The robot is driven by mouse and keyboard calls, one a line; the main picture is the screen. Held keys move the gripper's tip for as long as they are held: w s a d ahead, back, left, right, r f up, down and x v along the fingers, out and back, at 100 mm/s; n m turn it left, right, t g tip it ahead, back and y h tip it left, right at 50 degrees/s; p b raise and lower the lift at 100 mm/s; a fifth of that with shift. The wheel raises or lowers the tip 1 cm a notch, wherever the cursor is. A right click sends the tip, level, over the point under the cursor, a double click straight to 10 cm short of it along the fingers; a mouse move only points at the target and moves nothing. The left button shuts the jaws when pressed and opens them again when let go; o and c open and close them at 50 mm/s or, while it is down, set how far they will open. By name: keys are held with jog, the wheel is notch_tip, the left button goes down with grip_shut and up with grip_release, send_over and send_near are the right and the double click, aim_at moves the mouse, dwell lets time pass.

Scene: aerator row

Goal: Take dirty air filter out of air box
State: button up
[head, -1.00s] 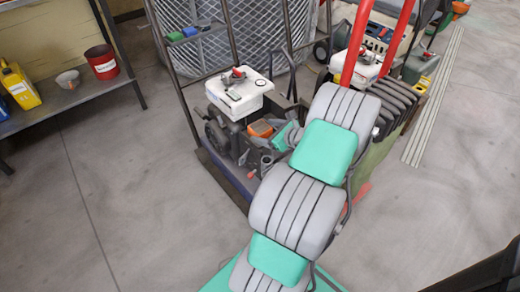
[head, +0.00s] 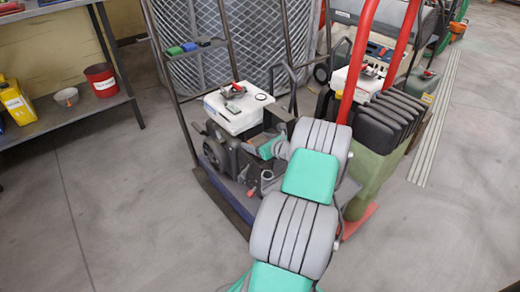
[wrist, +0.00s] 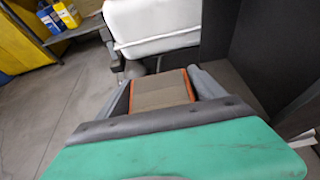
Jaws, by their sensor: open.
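The dirty air filter (wrist: 161,90) is a brown pleated block with an orange rim, seen in the wrist view. It lies between the two grey fingers of my gripper (wrist: 160,76), which are spread apart on its left and right. I cannot tell whether either finger touches it. The air box around the filter cannot be made out clearly.
The white tank also shows ahead in the wrist view (wrist: 150,22). A dark panel (wrist: 275,50) stands close on the right. Red handle bars (head: 360,60) and dark weights (head: 390,120) are right of the engine. A shelf (head: 85,113) with a red bucket (head: 101,80) is at left.

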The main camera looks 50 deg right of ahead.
jog(key=c, duration=1.1)
